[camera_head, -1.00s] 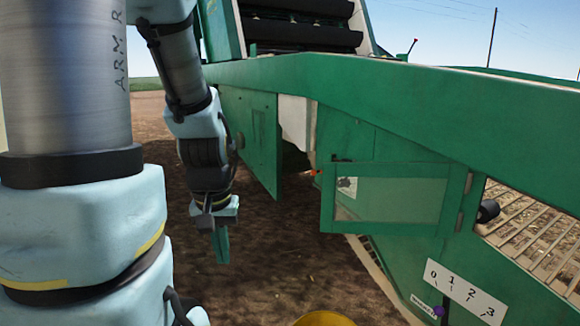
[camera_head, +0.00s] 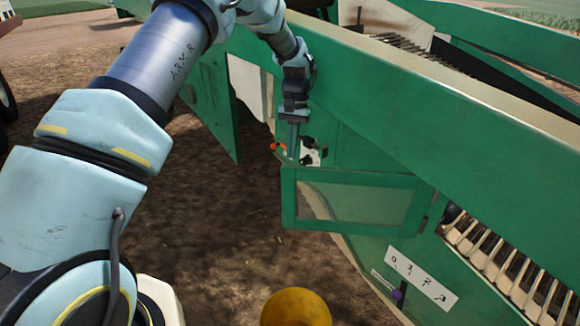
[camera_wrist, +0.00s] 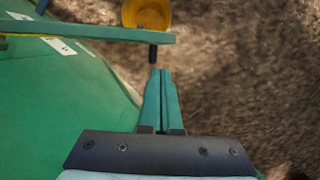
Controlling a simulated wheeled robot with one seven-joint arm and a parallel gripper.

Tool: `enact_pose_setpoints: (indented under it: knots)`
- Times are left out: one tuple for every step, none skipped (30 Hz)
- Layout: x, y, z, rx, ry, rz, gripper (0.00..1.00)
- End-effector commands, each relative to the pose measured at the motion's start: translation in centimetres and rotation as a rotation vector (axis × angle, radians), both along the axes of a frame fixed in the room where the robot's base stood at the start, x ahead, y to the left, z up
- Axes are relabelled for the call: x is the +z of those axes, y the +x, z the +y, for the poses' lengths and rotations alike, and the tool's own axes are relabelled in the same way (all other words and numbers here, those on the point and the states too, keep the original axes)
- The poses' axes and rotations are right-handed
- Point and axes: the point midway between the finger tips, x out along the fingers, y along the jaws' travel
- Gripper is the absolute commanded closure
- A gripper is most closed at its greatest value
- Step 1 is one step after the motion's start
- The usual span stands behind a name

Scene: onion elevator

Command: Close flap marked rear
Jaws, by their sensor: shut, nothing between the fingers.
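The framed green flap (camera_head: 355,201) stands swung out from the machine's side in the head view, hinged at its right end. In the wrist view the flap (camera_wrist: 85,31) shows edge-on, with a dark peg (camera_wrist: 152,52) near its end. A second green flap (camera_head: 213,105) hangs open further left. I cannot read a "rear" marking on either. My gripper (camera_head: 293,150) is shut and empty, pointing down beside the machine, above and behind the framed flap's free end. In the wrist view its green fingertips (camera_wrist: 160,75) are just short of the peg; contact cannot be told.
The green machine side (camera_head: 370,155) runs along the right. An orange-red handle (camera_head: 279,147) and a white label (camera_head: 313,152) are close to my gripper. A yellow bucket (camera_head: 296,307) stands on the soil below. A numbered plate (camera_head: 422,277) is at lower right. Open soil lies left.

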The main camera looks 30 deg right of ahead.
Motion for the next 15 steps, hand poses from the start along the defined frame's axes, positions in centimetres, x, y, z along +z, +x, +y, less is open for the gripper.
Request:
enact_pose_setpoints:
  knots:
    - [-0.4, -0.2, -0.3, -0.005, 0.004, 0.003, 1.0]
    - [-0.6, -0.3, -0.3, -0.006, 0.005, 0.005, 1.0]
    - [-1.0, -0.4, -0.3, -0.006, 0.006, 0.005, 1.0]
    - [-1.3, -0.4, -0.2, -0.006, 0.007, 0.006, 1.0]
    - [-1.6, -0.5, -0.1, -0.006, 0.007, 0.007, 1.0]
    - [-2.2, -0.6, 0.0, -0.006, 0.006, 0.007, 1.0]
    - [-2.6, -0.7, 0.1, -0.005, 0.007, 0.007, 1.0]
    - [-3.1, -0.8, 0.2, -0.005, 0.007, 0.007, 1.0]
    - [-3.9, -0.9, 0.3, -0.005, 0.008, 0.008, 1.0]
    - [-4.4, -1.0, 0.4, -0.005, 0.007, 0.007, 1.0]
    - [-4.9, -1.1, 0.5, -0.004, 0.006, 0.006, 1.0]
    - [-5.6, -1.2, 0.6, -0.004, 0.006, 0.006, 1.0]
    - [-6.1, -1.3, 0.7, -0.004, 0.006, 0.006, 1.0]
    - [-6.6, -1.4, 0.8, -0.004, 0.006, 0.006, 1.0]
    - [-7.2, -1.5, 0.9, -0.004, 0.006, 0.006, 1.0]
